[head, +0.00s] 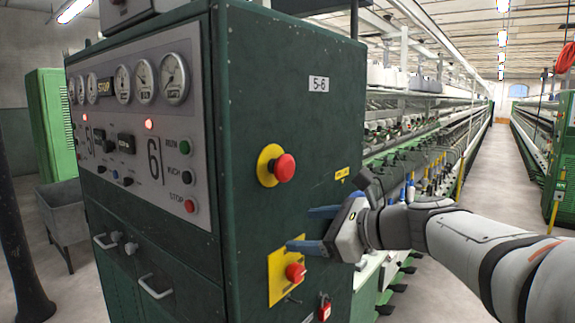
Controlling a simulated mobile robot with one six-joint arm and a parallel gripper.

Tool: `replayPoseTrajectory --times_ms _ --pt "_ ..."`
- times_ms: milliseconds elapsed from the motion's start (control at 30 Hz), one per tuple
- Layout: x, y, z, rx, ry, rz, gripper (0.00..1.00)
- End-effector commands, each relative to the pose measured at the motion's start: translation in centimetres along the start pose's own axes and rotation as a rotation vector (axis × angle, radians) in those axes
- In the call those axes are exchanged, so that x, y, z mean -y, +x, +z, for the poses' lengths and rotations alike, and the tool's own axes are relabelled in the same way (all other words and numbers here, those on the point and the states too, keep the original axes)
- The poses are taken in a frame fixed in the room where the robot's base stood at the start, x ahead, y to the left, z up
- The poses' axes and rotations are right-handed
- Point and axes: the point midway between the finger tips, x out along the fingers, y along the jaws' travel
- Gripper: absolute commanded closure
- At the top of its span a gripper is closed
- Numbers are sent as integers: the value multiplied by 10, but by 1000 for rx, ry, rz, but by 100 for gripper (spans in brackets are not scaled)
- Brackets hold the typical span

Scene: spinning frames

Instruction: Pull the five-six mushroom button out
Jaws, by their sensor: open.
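The dark green cabinet (262,60) carries a small 5-6 label (318,84) on its right side panel. Below the label, a red mushroom button (285,167) sits on a round yellow collar. A second red button (295,271) sits lower, on a square yellow plate (279,262). My gripper (312,229) has blue fingers and is open and empty. Its fingers point left towards the side panel, below and right of the upper button and above the lower one. The lower finger overlaps the yellow plate's top edge in the picture. I cannot tell whether it touches.
The cabinet's left face has a gauge and switch panel (150,190) with lit red lamps and drawer handles. A red padlock (324,309) hangs below the lower button. Long spinning frames (420,150) run back on the right, beside a clear aisle (500,165).

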Motion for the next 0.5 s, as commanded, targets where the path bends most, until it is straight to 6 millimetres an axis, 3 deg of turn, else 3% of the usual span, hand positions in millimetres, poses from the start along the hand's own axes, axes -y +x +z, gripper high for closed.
replayPoseTrajectory --times_ms 33,100,200,367,500 --pt "20 -4 23 66 91 -35 29" --pt "38 -9 45 150 197 -67 29" --pt "56 -14 64 232 297 -91 29" --pt "66 -10 76 279 352 -99 29" --pt "69 10 82 278 353 -98 29"
